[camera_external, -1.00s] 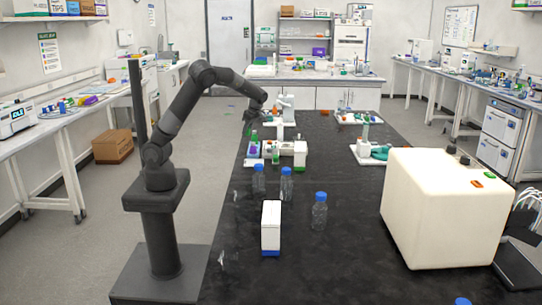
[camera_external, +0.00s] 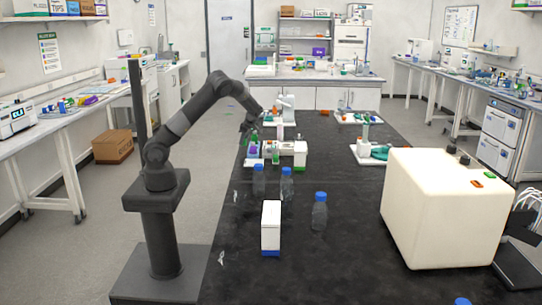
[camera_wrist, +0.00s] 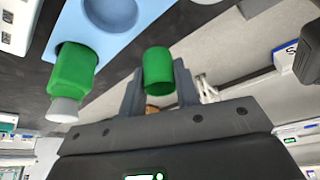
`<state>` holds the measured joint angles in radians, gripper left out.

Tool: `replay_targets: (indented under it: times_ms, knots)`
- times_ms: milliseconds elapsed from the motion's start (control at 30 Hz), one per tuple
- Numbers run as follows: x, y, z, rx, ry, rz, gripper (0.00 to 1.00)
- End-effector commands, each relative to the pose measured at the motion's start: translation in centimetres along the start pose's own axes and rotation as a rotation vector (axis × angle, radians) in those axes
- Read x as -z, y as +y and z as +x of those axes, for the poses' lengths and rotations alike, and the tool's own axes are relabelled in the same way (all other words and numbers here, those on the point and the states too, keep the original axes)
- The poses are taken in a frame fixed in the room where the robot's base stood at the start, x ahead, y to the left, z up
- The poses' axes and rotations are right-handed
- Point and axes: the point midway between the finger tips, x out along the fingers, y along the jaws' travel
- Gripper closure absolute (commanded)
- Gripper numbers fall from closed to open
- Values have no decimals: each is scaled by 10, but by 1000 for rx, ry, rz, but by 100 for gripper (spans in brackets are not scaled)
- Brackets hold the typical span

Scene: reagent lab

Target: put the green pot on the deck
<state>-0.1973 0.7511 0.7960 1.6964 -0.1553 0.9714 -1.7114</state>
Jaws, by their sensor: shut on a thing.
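My gripper (camera_wrist: 158,92) is shut on a small green pot (camera_wrist: 158,70), which sits between its two fingers in the wrist view. A pale blue holder (camera_wrist: 138,28) is near it at the top of that view, apart from the held pot. A second green pot (camera_wrist: 74,72) with a pale grey cap is by the holder's edge. In the external view my gripper (camera_external: 249,127) is over the left side of the black bench, by a cluster of small labware; the held pot is too small to make out surely there. I cannot tell which surface is the deck.
Three clear bottles with blue caps (camera_external: 319,212) and a white box (camera_external: 271,228) stand on the black bench (camera_external: 340,265) nearer the camera. A large cream machine (camera_external: 440,215) stands at right. A white-and-green container (camera_external: 300,154) is close to the gripper's right.

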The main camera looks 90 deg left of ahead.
Motion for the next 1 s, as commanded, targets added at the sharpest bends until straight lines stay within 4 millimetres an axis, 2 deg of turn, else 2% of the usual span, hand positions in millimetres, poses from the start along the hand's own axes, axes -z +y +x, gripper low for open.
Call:
replay_targets:
  times_ms: [333,700,733,1000]
  knots:
    - [-14,0,36,1,1,1,96]
    - [-16,0,40,1,1,1,96]
    - [-16,0,40,1,1,0,69]
    - [-16,0,40,0,0,0,49]
